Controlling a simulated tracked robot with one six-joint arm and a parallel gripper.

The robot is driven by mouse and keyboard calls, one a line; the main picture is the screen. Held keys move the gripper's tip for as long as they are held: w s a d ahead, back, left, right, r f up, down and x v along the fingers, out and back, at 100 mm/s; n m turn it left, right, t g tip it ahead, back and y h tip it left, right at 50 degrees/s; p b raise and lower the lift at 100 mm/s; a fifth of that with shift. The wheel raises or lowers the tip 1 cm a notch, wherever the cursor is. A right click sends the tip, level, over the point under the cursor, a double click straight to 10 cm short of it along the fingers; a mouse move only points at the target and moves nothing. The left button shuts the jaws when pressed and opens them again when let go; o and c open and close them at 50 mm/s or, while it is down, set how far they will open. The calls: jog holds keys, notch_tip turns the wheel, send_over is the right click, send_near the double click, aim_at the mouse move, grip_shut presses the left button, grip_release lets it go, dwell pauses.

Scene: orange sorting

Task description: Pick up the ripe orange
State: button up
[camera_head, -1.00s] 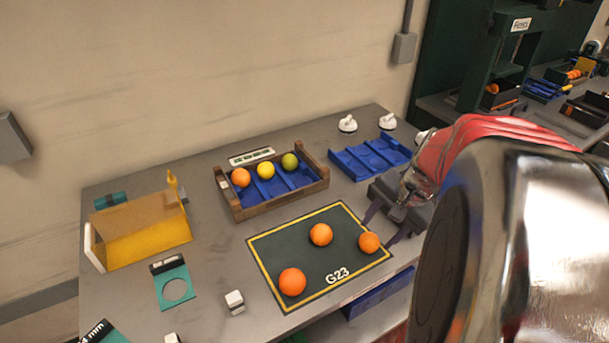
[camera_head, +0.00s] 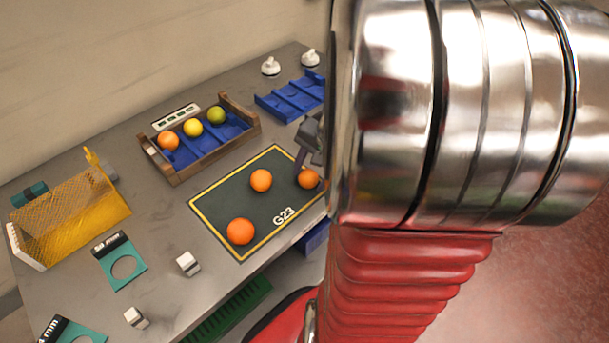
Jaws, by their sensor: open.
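Three oranges lie on the dark G23 mat (camera_head: 215,200) with a yellow border. One orange (camera_head: 240,231) is at the front left of the mat, one orange (camera_head: 261,180) near its middle, and one orange (camera_head: 308,178) at its right edge. My gripper (camera_head: 304,163) is open at the right orange, with one finger visible just behind it. The rest of my gripper is hidden behind my arm, so contact cannot be told. A wooden crate (camera_head: 176,178) behind the mat holds an orange, a yellow and a green fruit in blue compartments.
A blue divided tray (camera_head: 290,98) and two white knobs (camera_head: 271,67) are at the back right. A yellow mesh holder (camera_head: 75,213), a teal ring gauge (camera_head: 121,262) and white cubes (camera_head: 188,263) are on the left. My arm covers the right side.

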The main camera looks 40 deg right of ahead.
aim_at(311, 174)
jog(key=c, duration=0.8)
jog(key=shift+r, duration=0.15)
jog(key=shift+c, duration=0.2)
notch_tip(311, 174, up, 10)
jog(key=shift+f, duration=0.1)
jog(key=shift+f, duration=0.1)
dwell(0.6)
